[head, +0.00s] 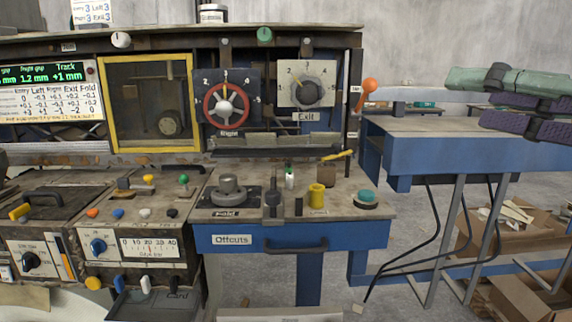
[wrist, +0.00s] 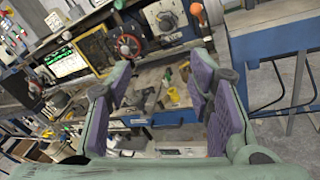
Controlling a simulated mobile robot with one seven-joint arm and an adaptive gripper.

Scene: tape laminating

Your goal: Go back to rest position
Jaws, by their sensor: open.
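My gripper (head: 520,103) shows at the right edge of the head view, with green links and purple finger pads, held in the air above the blue side table. In the wrist view its two purple-padded fingers (wrist: 166,105) stand wide apart with nothing between them. The laminating machine's panel is in front and to the left, with the red-ringed Right dial (head: 226,105) and the Exit dial (head: 306,86). The gripper is apart from the machine and touches nothing that I can see.
A blue side table (head: 440,128) stands at the right, with cables hanging below it. Cardboard boxes (head: 520,290) lie on the floor under it. The Offcuts drawer (head: 290,238) is below the machine's worktop. An orange-knobbed lever (head: 369,86) sticks out at the machine's right end.

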